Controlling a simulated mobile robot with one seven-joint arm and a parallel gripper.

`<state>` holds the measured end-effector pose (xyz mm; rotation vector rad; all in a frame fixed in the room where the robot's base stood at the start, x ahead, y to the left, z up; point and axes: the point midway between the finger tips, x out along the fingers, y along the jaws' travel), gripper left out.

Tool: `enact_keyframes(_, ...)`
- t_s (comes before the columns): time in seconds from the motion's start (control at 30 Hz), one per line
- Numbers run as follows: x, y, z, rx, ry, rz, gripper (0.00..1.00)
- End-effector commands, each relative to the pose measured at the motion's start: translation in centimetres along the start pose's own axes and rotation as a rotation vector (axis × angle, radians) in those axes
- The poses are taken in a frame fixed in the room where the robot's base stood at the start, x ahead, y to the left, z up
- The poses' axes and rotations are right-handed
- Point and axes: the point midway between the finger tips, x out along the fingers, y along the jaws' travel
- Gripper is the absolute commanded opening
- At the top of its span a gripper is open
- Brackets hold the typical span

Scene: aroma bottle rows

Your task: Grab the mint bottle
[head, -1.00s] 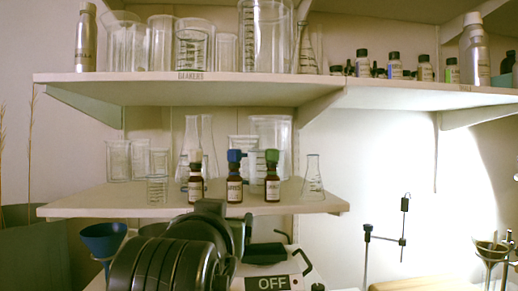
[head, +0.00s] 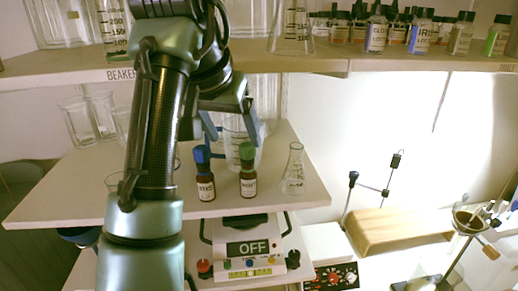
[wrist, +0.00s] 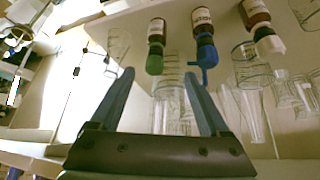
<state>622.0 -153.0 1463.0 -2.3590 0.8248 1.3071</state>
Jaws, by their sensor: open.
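Small brown bottles with white labels stand in a row on the lower shelf (head: 80,205). One has a blue cap (head: 205,188) and one a green cap (head: 248,186); a white-capped one (wrist: 255,14) shows in the wrist view and is hidden behind my arm in the head view. I cannot read for sure which label says mint. My gripper (head: 231,134) is open and empty, above and behind the blue and green bottles in the head view. In the wrist view its fingers (wrist: 160,78) point towards the green-capped bottle (wrist: 156,45), apart from it.
A conical flask (head: 293,170) stands right of the green-capped bottle. Glass beakers (head: 88,118) stand behind on the same shelf. The upper shelf (head: 300,60) overhangs, with more small bottles (head: 375,36). A scale reading OFF (head: 248,247) sits below.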

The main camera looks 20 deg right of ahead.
Motion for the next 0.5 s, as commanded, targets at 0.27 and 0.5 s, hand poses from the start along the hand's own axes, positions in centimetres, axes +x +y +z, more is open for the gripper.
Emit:
enact_keyframes(0.27, 3.1, 0.0, 0.0, -0.002, -0.01, 0.004, 0.8)
enact_keyframes(0.5, 6.8, 0.1, 0.0, 0.0, -0.005, 0.002, 0.8)
